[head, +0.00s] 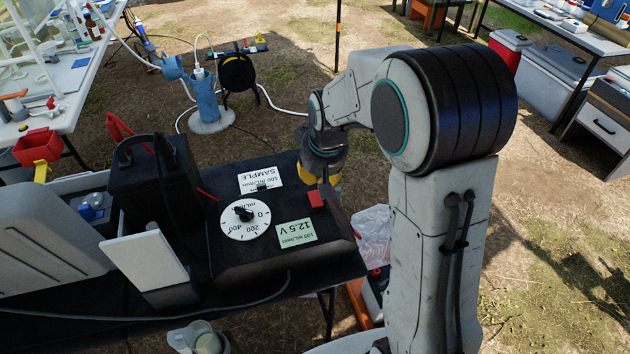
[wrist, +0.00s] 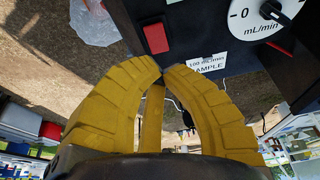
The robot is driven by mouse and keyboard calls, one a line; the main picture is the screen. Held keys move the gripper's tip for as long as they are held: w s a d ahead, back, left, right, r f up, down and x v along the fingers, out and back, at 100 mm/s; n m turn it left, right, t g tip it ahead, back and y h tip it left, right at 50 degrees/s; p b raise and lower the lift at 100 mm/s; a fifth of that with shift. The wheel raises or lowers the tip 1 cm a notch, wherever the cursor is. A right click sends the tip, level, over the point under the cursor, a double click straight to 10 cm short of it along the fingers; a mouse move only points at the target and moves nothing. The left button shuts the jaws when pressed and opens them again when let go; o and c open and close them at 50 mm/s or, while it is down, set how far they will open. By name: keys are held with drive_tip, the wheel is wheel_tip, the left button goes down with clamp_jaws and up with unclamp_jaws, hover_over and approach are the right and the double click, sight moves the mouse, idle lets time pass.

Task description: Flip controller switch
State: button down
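The controller (head: 270,255) is a black box on the dark table, with a round white mL/min dial (head: 245,220) and two labels. Its red switch (head: 316,200) sits near the box's right edge; in the wrist view the switch (wrist: 156,37) is just beyond the fingertips. Which way the switch is set is too small to tell. My gripper (head: 325,178) has yellow fingers and hovers beside the switch at the box's far right side, partly hidden by my arm. In the wrist view my gripper (wrist: 164,70) has its fingertips drawn together, with nothing between them, apart from the switch.
A black battery-like box (head: 150,185) with cables and a pale upright panel (head: 145,258) stand left of the dial. A clear plastic bag (head: 372,235) is right of the table. A blue wellhead (head: 205,100) and cable reel (head: 238,75) stand on the ground behind.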

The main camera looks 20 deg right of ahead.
drive_tip(key=shift+s+r, duration=0.55)
drive_tip(key=shift+r, duration=0.3)
drive_tip(key=shift+s+r, duration=0.55)
drive_tip(key=shift+r, duration=0.25)
drive_tip(key=shift+s, duration=0.1)
drive_tip(key=s+f+g, duration=0.3)
drive_tip(key=s, duration=0.5)
drive_tip(key=s+r+t, duration=0.3)
drive_tip(key=s+r, duration=0.4)
drive_tip(key=s, duration=0.6)
drive_tip(key=shift+s+d, duration=0.15)
drive_tip(key=shift+s, duration=0.05)
